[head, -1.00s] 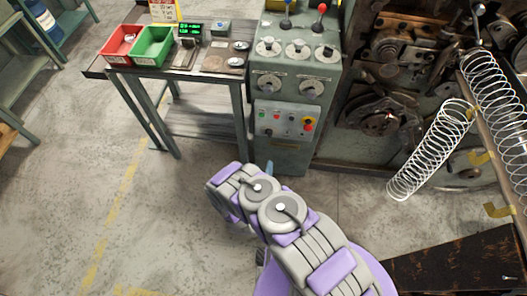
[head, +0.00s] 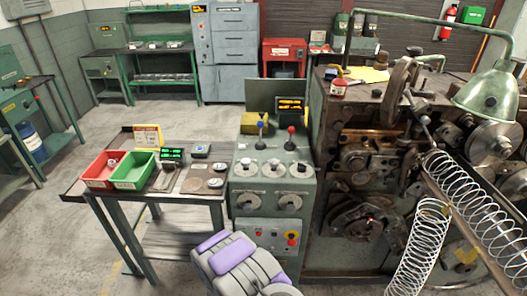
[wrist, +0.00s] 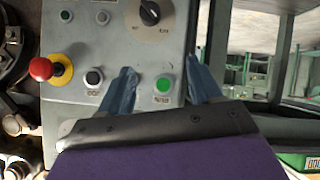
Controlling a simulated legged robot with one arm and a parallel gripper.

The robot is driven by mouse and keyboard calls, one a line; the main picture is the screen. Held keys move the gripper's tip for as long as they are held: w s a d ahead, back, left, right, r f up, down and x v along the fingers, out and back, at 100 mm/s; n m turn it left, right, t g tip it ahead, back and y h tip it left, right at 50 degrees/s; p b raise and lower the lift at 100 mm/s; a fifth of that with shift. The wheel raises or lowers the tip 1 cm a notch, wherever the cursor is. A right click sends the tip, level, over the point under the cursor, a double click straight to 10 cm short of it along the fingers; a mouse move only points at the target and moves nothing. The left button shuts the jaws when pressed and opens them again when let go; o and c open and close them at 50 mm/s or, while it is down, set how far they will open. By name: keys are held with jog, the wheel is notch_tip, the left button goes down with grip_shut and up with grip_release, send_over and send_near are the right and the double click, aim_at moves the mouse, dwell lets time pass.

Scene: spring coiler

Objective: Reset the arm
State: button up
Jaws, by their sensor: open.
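My gripper (wrist: 157,85) shows in the wrist view with two blue-grey fingers spread apart and nothing between them. It faces the lower panel of the control cabinet (wrist: 75,120), over a green button (wrist: 164,84) and beside a black button (wrist: 94,77). I cannot tell whether the fingers touch the panel. A red emergency button (wrist: 41,69) on a yellow base is to the left. In the head view, only purple and grey links of my arm show in front of the cabinet (head: 272,205); the gripper itself is hidden there.
A small table (head: 150,200) with a red bin (head: 100,170) and a green bin (head: 133,170) stands left of the cabinet. The coiling machine (head: 350,235) and long wire springs (head: 420,245) are on the right. Open concrete floor (head: 90,118) lies at the left and back.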

notch_tip(320, 180, up, 13)
jog(key=d+m+g+y, duration=0.1)
jog(key=d+g+y, duration=0.1)
jog(key=g, duration=0.2)
jog(key=s+d+r+g, duration=0.2)
jog(key=s+d+r, duration=0.15)
jog(key=r, duration=0.35)
jog(key=s+d+r+g, duration=0.1)
jog(key=s+d+r, duration=0.1)
jog(key=s+r, duration=0.35)
jog(key=s+d+r+g, duration=0.2)
jog(key=s+d+r, duration=0.3)
jog(key=s, duration=0.6)
jog(key=s+d+r+m+g, duration=0.1)
jog(key=s+d+r, duration=0.3)
jog(key=s, duration=0.7)
jog(key=s+d+r+g+h, duration=0.1)
jog(key=s+d+r+g, duration=0.2)
jog(key=s, duration=0.8)
notch_tip(320, 180, up, 4)
jog(key=d, duration=0.2)
jog(key=shift+s+d+f+m, duration=0.25)
jog(key=shift+s+d+m, duration=0.05)
jog(key=shift+d, duration=0.05)
